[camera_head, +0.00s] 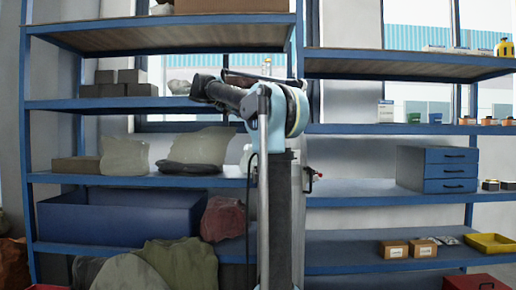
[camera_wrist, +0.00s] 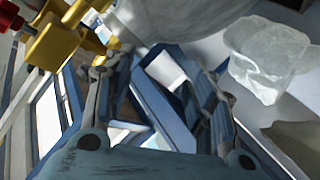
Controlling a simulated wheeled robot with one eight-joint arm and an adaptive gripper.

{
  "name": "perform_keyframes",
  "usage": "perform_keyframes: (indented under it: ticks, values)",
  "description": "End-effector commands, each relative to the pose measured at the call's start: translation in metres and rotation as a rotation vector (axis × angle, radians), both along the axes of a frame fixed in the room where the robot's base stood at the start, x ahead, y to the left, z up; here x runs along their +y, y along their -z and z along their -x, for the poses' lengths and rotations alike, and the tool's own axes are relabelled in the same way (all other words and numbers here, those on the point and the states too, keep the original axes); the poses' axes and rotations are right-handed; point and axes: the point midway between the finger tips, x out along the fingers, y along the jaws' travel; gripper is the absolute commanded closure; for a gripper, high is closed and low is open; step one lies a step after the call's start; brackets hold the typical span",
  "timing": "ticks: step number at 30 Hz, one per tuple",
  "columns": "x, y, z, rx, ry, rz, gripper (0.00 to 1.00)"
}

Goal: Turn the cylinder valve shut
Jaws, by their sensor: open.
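In the wrist view a brass-yellow valve (camera_wrist: 55,42) with a red part (camera_wrist: 9,18) at its left end shows at the upper left. The rounded grey top of the cylinder (camera_wrist: 175,18) is at the top edge. My gripper (camera_wrist: 155,78) is open, with nothing between its fingers. The valve is up and left of the left finger, apparently apart from it; the depth gap is hard to judge. In the head view a small red fitting (camera_head: 318,175) shows just right of my arm column, which hides most of what is behind it.
A blue shelf rack (camera_head: 365,128) spans the head view. It holds a blue bin (camera_head: 115,218), pale bags (camera_head: 125,157), a blue drawer unit (camera_head: 450,171) and a yellow tray (camera_head: 492,244). A translucent bag (camera_wrist: 265,62) is at the right in the wrist view.

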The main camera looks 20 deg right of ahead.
Motion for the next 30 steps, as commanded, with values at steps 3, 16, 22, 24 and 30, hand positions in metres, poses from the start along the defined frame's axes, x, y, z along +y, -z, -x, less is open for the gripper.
perform_keyframes:
  ticks: [3, 16, 22, 24, 30]
  values:
    - [0.002, 0.016, 0.01, 0.077, -0.034, -0.019, 0.49]
    - [-0.001, 0.068, 0.055, 0.296, -0.097, -0.09, 0.49]
    - [-0.004, 0.092, 0.077, 0.377, -0.118, -0.125, 0.49]
    - [-0.005, 0.1, 0.085, 0.402, -0.125, -0.137, 0.49]
    - [-0.01, 0.124, 0.104, 0.465, -0.145, -0.177, 0.49]
